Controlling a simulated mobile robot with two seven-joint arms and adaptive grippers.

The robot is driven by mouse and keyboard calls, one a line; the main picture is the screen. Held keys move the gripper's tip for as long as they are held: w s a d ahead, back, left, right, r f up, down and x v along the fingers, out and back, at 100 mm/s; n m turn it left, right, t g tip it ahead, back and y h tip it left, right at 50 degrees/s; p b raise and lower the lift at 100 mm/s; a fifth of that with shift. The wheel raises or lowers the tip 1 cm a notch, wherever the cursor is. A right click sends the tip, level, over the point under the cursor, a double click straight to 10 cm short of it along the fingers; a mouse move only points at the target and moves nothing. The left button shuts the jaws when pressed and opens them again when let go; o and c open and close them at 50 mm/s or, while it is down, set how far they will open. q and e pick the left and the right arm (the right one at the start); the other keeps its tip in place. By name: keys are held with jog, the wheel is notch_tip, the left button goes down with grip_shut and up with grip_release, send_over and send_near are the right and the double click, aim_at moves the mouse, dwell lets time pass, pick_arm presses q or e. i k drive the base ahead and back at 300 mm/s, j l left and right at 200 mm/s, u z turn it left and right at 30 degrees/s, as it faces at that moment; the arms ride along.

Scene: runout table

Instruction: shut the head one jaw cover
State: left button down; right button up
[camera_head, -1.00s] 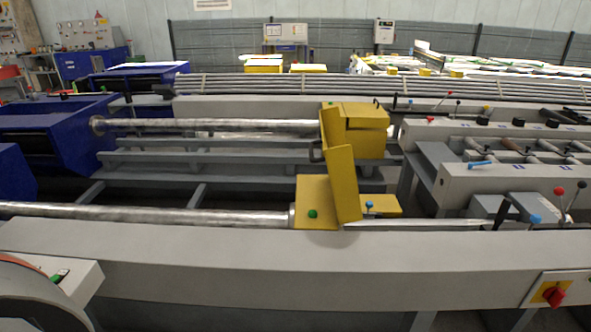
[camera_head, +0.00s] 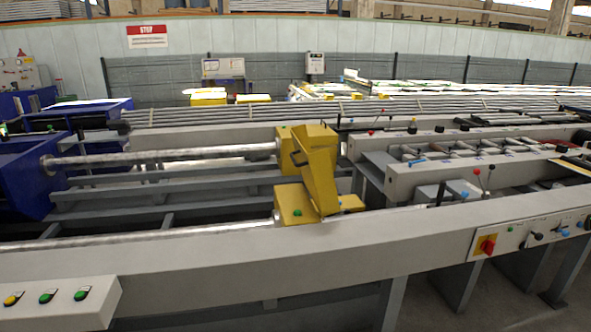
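Two yellow jaw heads stand along the grey machine. The near head (camera_head: 290,204) sits on the front beam, with a green button on its face. A yellow cover (camera_head: 318,178) stands raised and tilted above it, open, with a dark handle at its upper left edge. The far head (camera_head: 285,136) is partly hidden behind this raised cover. I cannot tell from any label which one is head one. Neither of my grippers is in view.
The long grey front beam (camera_head: 200,255) runs across the picture before me. A button box (camera_head: 55,300) juts out at lower left. A control panel with a red switch (camera_head: 487,246) is on the right. Steel bars (camera_head: 165,161) lie behind the beam.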

aim_at(315, 167)
jog(key=k+j, duration=0.1)
jog(key=j+z, duration=0.1)
jog(key=j, duration=0.25)
jog(key=i+j+z, duration=0.2)
jog(key=i+j, duration=0.15)
jog(key=j, duration=0.25)
jog(key=i+j+z, duration=0.1)
jog(key=j, duration=0.2)
jog(key=i+j+z, duration=0.1)
jog(key=i+l+u, duration=0.1)
jog(key=u, duration=0.3)
jog(key=l+u, duration=0.35)
jog(key=i+j, duration=0.05)
jog(key=j, duration=0.05)
